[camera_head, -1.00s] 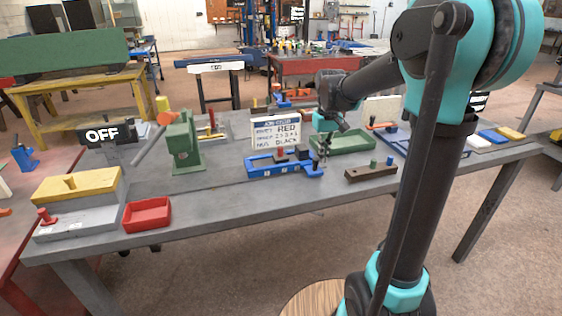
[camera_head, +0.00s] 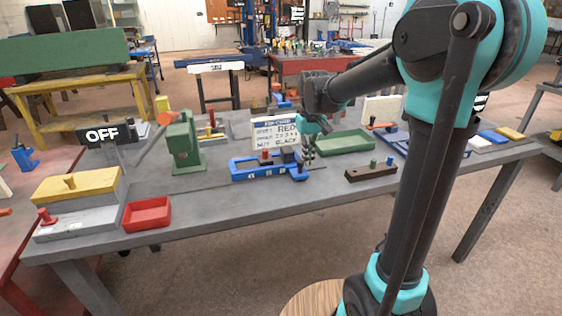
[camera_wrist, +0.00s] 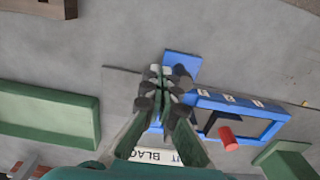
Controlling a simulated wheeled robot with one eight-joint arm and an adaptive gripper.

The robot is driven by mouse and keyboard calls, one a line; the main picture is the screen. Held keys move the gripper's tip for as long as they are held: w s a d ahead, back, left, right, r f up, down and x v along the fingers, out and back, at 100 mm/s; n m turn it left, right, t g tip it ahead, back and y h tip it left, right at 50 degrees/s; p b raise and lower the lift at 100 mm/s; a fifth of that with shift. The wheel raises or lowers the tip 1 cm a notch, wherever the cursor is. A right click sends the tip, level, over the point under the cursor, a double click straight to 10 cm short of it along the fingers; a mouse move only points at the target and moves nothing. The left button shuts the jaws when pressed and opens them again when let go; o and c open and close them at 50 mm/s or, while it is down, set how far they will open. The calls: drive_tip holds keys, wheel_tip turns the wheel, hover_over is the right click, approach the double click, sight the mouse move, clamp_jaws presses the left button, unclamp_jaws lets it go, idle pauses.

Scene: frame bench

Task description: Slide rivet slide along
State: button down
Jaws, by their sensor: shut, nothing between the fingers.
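The blue frame-shaped slide (camera_head: 262,174) lies on the grey bench, with a blue tab at its right end. In the wrist view its long blue bar (camera_wrist: 243,102) and the tab (camera_wrist: 184,64) show. A red peg (camera_wrist: 228,138) stands within the frame's outline, beside a dark piece; the peg also shows in the head view (camera_head: 265,157). My gripper (camera_wrist: 162,78) is shut and empty, pointing down at the slide's tab end. In the head view my gripper (camera_head: 308,152) is at the slide's right end. I cannot tell whether the fingertips touch it.
A white job card (camera_head: 280,134) stands just behind the slide. A green tray (camera_head: 345,143) and a brown block with pegs (camera_head: 370,173) are to the right. A green press (camera_head: 184,142) and a red tray (camera_head: 147,214) are to the left. Bare bench lies in front.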

drive_tip(key=shift+s+a, duration=1.35)
drive_tip(key=shift+a, duration=2.8)
drive_tip(key=shift+s+a, duration=1.3)
drive_tip(key=shift+a, duration=2.8)
drive_tip(key=shift+s+a, duration=1.35)
drive_tip(key=shift+a, duration=2.8)
drive_tip(key=shift+d, duration=0.15)
drive_tip(key=shift+w+d, duration=0.25)
drive_tip(key=shift+d, duration=0.4)
wheel_tip(320, 180, up, 7)
drive_tip(key=shift+s, duration=0.1)
